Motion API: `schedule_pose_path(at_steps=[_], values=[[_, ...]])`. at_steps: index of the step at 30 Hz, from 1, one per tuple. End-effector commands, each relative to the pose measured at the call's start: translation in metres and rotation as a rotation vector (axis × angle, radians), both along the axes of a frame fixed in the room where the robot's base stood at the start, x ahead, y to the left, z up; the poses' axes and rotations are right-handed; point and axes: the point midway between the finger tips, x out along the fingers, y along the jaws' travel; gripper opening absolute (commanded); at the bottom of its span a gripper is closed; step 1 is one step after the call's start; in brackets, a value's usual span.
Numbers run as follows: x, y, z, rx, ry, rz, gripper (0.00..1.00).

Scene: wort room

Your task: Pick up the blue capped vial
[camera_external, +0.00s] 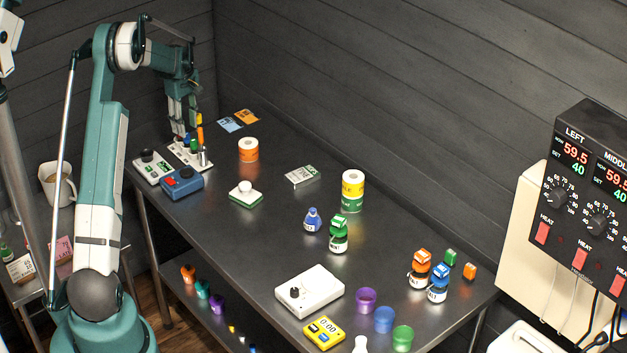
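My gripper (190,132) points down at the far left of the table, over a white rack (181,152) with small upright pieces in it. A small blue cap (185,142) shows there beside a green one (194,145), close under my fingers. It is too small to tell whether my fingers touch it or whether they are open. A larger blue-capped bottle (438,283) with a white label stands at the right, far from my gripper. It is beside an orange-capped bottle (420,268). A green-capped bottle (338,234) stands mid-table.
A blue device (182,184) and a white device (153,168) sit before the rack. An orange-banded roll (248,150) stands right of it. A blue flask (312,220), a white scale (309,291) and coloured cups (384,319) are further right. The table's centre has bare patches.

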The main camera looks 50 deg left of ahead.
Motion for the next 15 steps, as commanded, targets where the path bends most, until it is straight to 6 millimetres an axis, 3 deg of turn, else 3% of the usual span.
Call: schedule_pose_path(at_steps=[15], values=[[-0.0003,0.0001,-0.0084,0.000,0.000,0.000,0.34]])
